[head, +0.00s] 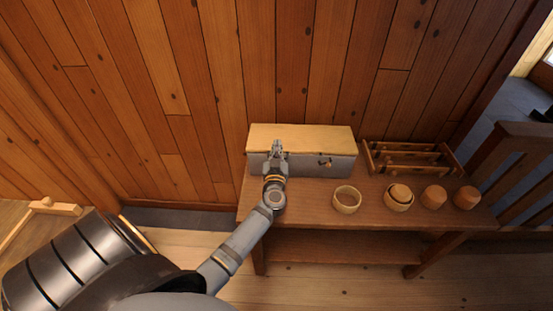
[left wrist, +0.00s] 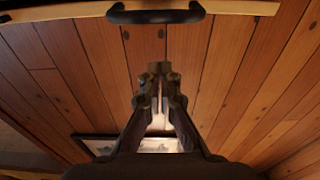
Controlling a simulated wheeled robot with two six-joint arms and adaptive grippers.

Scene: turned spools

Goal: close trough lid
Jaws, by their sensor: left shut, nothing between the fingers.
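The trough (head: 304,168) is a long grey box at the left back of the table, against the plank wall. Its pale wooden lid (head: 320,138) lies across its top in the head view; I cannot tell whether it sits fully flush. A small latch-like knob (head: 325,162) shows on the front. My left gripper (head: 277,147) is shut and empty, in front of the trough's left part and overlapping the lid's front edge. In the left wrist view the shut fingertips (left wrist: 160,70) point at planks, with a pale wooden edge and a black handle (left wrist: 155,15) above. My right gripper is out of view.
The brown table (head: 310,215) also holds a wooden rack (head: 410,158), a wooden ring (head: 346,199), a bowl-like turned piece (head: 398,199) and two small turned pieces (head: 433,197) on the right. A railing (head: 520,165) stands at far right.

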